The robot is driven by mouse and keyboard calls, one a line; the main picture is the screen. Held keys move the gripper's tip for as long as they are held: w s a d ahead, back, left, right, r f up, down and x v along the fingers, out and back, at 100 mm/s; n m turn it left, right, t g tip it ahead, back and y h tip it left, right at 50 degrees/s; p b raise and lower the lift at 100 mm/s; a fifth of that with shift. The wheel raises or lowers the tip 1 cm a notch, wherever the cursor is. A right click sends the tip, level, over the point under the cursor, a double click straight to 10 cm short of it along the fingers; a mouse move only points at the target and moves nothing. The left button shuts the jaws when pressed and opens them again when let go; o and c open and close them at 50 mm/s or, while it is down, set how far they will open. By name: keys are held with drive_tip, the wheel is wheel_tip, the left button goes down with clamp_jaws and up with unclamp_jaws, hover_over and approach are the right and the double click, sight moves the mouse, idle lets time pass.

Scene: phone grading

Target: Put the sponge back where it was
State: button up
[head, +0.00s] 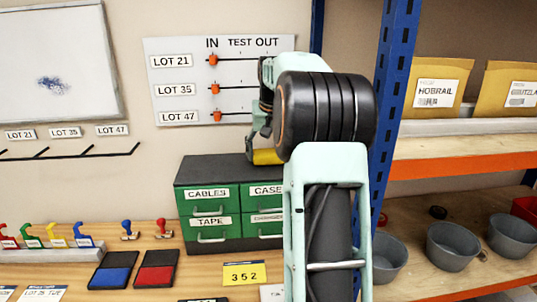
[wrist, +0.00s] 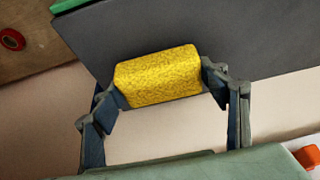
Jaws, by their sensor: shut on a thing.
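A yellow sponge (wrist: 158,76) is held between the two fingers of my gripper (wrist: 162,88), one finger at each end. In the head view the sponge (head: 267,157) shows as a yellow strip under my gripper (head: 262,140), partly hidden by my arm. It is at the top of the green drawer cabinet (head: 208,221), near its dark top (head: 205,168). The dark top (wrist: 180,35) also lies behind the sponge in the wrist view. I cannot tell whether the sponge touches it.
A whiteboard (head: 50,60) with a blue smudge hangs at the left, above a rail of pegs (head: 65,153). A lot slider board (head: 180,60) is behind my gripper. Stamps and ink pads (head: 155,272) stand on the bench. A blue rack post (head: 395,110) and shelves are at the right.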

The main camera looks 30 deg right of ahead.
drive_tip(key=shift+f, duration=0.2)
drive_tip(key=shift+f, duration=0.2)
drive_tip(key=o, duration=1.1)
drive_tip(key=shift+r, duration=0.15)
drive_tip(key=shift+r, duration=0.3)
drive_tip(key=v, duration=1.1)
drive_tip(key=shift+s+r, duration=0.2)
drive_tip(key=shift+s, duration=0.05)
